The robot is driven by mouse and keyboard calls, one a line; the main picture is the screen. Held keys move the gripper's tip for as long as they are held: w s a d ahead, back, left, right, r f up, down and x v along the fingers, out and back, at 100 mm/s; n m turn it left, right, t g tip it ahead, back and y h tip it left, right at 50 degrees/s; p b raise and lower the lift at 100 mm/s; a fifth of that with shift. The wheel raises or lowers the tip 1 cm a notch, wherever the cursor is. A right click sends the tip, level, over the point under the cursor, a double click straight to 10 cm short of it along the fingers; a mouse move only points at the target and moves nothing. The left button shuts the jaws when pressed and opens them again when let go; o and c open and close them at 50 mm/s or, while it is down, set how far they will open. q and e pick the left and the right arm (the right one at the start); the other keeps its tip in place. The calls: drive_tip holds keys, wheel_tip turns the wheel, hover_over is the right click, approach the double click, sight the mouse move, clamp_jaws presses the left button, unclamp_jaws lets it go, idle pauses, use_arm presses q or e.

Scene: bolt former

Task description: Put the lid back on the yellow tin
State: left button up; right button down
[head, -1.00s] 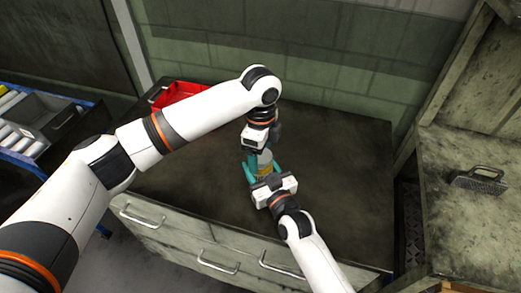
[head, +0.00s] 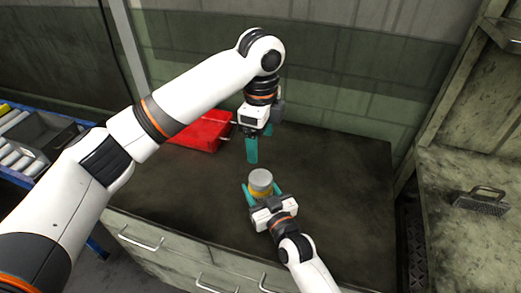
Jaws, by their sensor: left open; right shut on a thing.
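The yellow tin (head: 258,194) stands upright on the dark worktop, with a grey round lid (head: 261,177) on its top. The lid looks level; whether it is pressed fully down I cannot tell. My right gripper (head: 264,191) is shut on the tin, its teal fingers on either side of the yellow body, and it hides the tin's lower front. My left gripper (head: 252,158) is open and empty, pointing down above and behind the tin, apart from the lid.
A red box (head: 205,132) lies at the back left of the worktop (head: 335,190). A blue rack with grey bins (head: 40,135) stands at the left. A brush-like tool (head: 482,202) lies on the bench at the right. The worktop's right side is clear.

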idle(0.3)
drive_tip(key=shift+c, duration=2.1)
unclamp_jaws()
drive_tip(key=b+v, duration=0.1)
drive_tip(key=v, duration=1.1)
drive_tip(key=shift+f, duration=0.1)
